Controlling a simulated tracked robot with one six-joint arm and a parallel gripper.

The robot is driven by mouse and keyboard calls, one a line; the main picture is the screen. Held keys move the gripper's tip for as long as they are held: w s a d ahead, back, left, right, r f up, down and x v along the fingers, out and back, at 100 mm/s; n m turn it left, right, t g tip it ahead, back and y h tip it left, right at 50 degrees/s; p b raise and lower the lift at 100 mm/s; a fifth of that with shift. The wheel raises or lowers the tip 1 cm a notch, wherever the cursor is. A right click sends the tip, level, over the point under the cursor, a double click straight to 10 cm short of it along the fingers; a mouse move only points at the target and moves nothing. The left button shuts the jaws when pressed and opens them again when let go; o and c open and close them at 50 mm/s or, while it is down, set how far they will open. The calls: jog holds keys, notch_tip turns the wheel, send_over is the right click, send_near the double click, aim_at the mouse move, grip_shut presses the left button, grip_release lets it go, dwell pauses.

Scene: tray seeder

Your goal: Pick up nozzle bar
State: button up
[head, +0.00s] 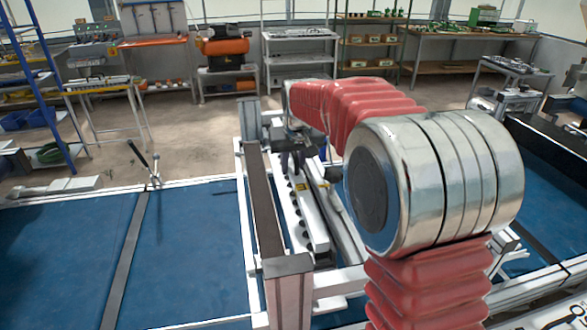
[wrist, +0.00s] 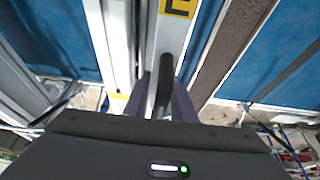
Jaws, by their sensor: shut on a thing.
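The nozzle bar (head: 312,226) is a long white bar with a row of black nozzles along one side and a yellow label. It lies lengthwise between the rails of the seeder frame. In the wrist view the bar (wrist: 172,38) runs away from me, with its yellow label near the top edge. My gripper (head: 299,163) is at the bar's far part in the head view. In the wrist view the dark fingers of my gripper (wrist: 162,105) are on both sides of the bar's black handle (wrist: 165,72), shut on it. The fingertips are partly hidden.
A dark beam (head: 263,205) on posts stands close left of the bar. Blue beds (head: 190,250) lie on both sides. A lever (head: 138,153) stands on the left bed's far edge. Shelves and benches line the back wall, with open floor before them.

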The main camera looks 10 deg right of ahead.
notch_tip(320, 180, up, 9)
jog(key=shift+f, duration=0.15)
jog(key=shift+r, duration=0.35)
jog(key=shift+s, duration=0.1)
dwell(0.4)
